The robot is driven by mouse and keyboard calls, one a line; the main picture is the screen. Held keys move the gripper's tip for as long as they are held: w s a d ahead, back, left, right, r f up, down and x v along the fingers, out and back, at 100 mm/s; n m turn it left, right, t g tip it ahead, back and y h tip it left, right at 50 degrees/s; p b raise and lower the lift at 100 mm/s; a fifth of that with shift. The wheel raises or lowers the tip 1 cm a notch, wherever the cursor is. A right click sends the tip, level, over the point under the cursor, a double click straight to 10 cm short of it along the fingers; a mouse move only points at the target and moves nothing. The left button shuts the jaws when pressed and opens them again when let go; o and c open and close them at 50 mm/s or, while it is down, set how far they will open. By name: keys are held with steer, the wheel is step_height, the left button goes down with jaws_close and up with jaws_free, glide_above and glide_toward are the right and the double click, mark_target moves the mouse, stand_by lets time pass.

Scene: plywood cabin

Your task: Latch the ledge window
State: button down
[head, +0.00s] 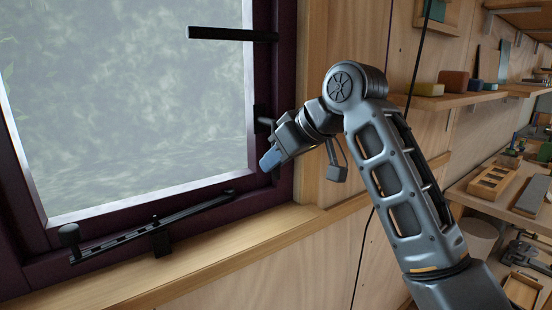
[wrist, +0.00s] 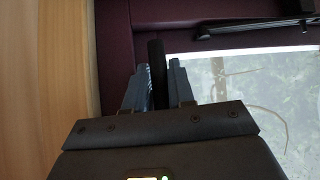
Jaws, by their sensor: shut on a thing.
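The ledge window has a dark purple frame (head: 275,75) around a pale glass pane (head: 130,100). My gripper (head: 270,160) is at the right side of the frame, low down. In the wrist view my gripper (wrist: 160,72) has its two blue-grey fingers on either side of a black handle (wrist: 157,62) and is shut on it. In the head view my gripper mostly hides this handle; a black fitting (head: 261,120) shows just above the fingers. A second black handle (head: 232,34) sticks out level to the left, higher on the same side.
A black stay bar (head: 150,226) with a round knob lies along the bottom of the window, above the wooden sill (head: 220,248). It also shows in the wrist view (wrist: 255,27). Shelves with blocks (head: 453,80) and a bench with tools stand at the right.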

steer(key=c, duration=1.1)
jaws_free()
steer(key=shift+b+v, duration=0.55)
steer(key=shift+v, duration=3.35)
steer(key=shift+d+f, duration=0.1)
